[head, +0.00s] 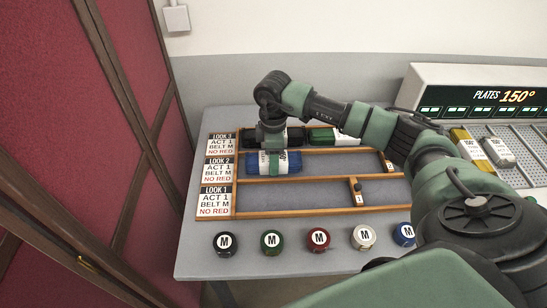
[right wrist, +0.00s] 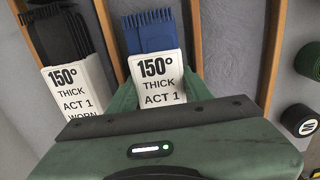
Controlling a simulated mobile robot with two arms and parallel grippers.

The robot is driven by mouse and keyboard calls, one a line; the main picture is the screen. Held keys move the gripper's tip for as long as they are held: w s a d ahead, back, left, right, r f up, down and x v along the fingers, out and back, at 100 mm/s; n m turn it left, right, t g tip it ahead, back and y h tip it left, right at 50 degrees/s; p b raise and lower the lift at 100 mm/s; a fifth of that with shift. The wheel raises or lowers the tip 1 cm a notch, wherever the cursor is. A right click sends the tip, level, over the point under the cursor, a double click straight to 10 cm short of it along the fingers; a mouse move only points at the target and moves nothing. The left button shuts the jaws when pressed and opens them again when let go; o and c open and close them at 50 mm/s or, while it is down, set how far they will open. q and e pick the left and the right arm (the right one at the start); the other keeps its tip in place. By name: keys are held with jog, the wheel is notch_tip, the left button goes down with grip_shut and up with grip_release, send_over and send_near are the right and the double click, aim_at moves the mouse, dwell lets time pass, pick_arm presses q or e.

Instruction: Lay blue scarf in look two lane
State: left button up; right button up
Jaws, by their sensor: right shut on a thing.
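The scarf appears to lie level between the wooden rails; contact with the lane floor is hidden. My left gripper is not in view.
A black scarf (head: 293,137) and a green scarf (head: 321,137) lie in the LOOK 3 lane above. The LOOK 1 lane (head: 290,194) below holds no scarf. Several rolled belts marked M (head: 271,242) stand along the front edge. A plate machine (head: 480,90) is at right.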

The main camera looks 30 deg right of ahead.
jog(key=shift+f, duration=0.2)
jog(key=o, duration=1.2)
jog(key=shift+r, duration=0.55)
notch_tip(320, 180, up, 11)
jog(key=shift+r+b, duration=0.2)
jog(key=shift+b, duration=0.95)
